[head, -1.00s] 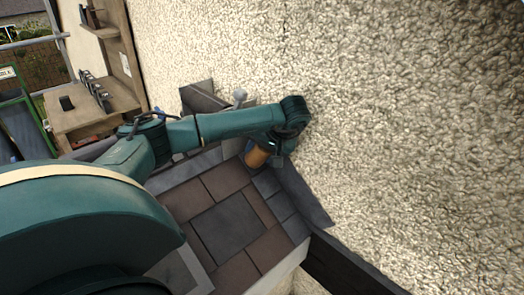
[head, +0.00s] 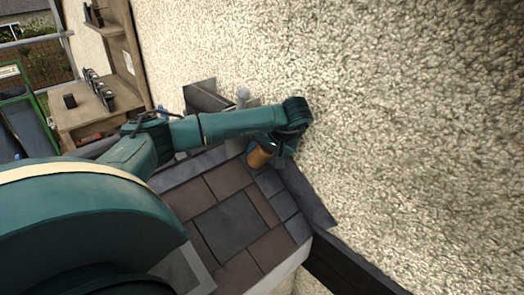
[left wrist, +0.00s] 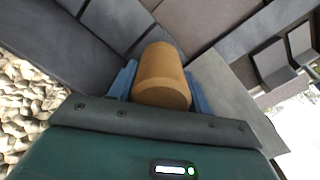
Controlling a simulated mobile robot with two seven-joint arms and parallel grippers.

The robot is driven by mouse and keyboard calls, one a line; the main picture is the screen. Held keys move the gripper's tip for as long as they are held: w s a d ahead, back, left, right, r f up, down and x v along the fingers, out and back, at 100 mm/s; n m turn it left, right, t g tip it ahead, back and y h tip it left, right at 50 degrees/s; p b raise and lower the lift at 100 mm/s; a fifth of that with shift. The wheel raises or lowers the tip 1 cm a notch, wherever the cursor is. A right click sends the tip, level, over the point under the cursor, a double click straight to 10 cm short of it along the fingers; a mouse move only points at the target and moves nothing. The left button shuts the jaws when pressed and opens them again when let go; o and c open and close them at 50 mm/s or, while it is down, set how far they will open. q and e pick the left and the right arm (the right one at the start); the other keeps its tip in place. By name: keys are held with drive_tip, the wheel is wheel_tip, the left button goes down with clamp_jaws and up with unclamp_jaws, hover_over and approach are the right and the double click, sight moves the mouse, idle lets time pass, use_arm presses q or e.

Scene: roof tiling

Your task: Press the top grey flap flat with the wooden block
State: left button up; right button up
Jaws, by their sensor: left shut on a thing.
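My left gripper (left wrist: 162,88) has its blue fingers on both sides of the round, orange-brown wooden block (left wrist: 162,75) and is shut on it. In the head view, the wooden block (head: 259,157) shows below my left wrist, at the upper edge of the tiles beside the wall. Grey flaps lie along the wall: one (head: 310,203) runs down past the small grey tiles, and grey sheets show beside the block in the left wrist view (left wrist: 222,95). The block and gripper hide part of the top flap; contact cannot be told. My right gripper is out of view.
A rough pebbled wall (head: 400,120) rises close on the right. Brown and grey tiles (head: 230,223) cover the small roof. A wooden bench (head: 85,118) with dark objects stands at the upper left. A dark beam (head: 350,270) runs below the roof edge.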

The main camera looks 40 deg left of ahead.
use_arm(q)
drive_tip(key=p+v, duration=0.1)
drive_tip(key=v, duration=0.1)
drive_tip(key=shift+d+r, duration=0.15)
drive_tip(key=shift+r, duration=0.1)
drive_tip(key=shift+v, duration=2.45)
